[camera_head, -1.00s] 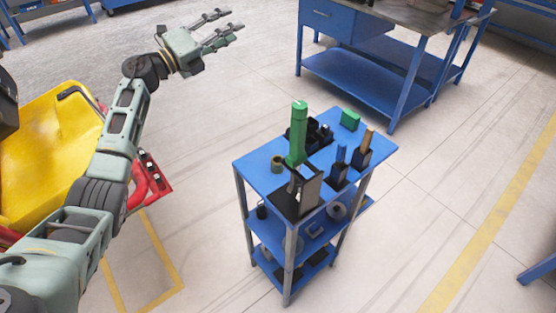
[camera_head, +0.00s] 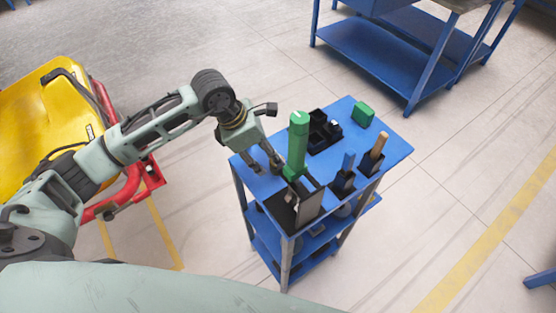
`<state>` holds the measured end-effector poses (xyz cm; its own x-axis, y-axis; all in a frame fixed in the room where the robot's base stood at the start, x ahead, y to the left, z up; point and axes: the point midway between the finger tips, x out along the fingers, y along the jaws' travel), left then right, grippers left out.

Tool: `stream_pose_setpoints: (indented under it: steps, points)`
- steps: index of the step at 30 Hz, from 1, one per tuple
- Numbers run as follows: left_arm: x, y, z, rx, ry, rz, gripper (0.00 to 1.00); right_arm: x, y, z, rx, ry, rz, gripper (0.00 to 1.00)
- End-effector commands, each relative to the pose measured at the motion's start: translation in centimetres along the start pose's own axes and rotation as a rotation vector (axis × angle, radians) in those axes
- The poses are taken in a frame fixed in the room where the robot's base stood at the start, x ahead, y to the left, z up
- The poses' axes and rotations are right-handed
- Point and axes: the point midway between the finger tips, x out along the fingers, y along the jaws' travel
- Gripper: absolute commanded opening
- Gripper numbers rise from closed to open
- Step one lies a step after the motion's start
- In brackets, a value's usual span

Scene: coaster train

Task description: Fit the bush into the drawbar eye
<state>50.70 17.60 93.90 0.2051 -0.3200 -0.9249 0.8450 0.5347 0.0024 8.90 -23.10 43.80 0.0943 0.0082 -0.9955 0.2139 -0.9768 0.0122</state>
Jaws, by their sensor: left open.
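My left gripper (camera_head: 265,166) points down over the near left part of the blue cart top (camera_head: 243,160), with its fingers apart. The bush, a small brownish ring in the earlier view, stood on that part of the cart top. Now I cannot make it out; the gripper covers that spot, and I cannot tell whether the fingers stand around it. A red frame (camera_head: 150,172) shows beside the yellow body (camera_head: 35,105) at the left, partly behind my left arm. I cannot pick out the drawbar eye. My right gripper is not in view.
Close right of the gripper stand a tall green cylinder (camera_head: 297,145) and a dark open box (camera_head: 308,203). A blue workbench (camera_head: 375,65) stands behind.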

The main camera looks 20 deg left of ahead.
Motion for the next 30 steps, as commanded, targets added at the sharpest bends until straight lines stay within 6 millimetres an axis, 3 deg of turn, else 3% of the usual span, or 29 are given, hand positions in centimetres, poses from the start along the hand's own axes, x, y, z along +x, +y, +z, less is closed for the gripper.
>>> stream_pose_setpoints:
  steps: [3,6,12,19,30]
  points:
    - [1.2,-0.1,0.6,-0.003,-0.001,-0.005,0.46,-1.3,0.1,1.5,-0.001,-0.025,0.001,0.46]
    - [2.8,-0.1,1.1,-0.003,-0.001,-0.005,0.46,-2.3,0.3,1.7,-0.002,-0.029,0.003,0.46]
    - [5.0,0.1,0.9,-0.002,-0.003,-0.001,0.46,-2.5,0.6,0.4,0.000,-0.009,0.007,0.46]
    - [5.2,0.1,0.9,-0.002,-0.003,0.000,0.46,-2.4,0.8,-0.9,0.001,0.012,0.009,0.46]
    - [5.1,0.1,0.9,-0.002,-0.004,0.000,0.14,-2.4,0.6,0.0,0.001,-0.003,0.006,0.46]
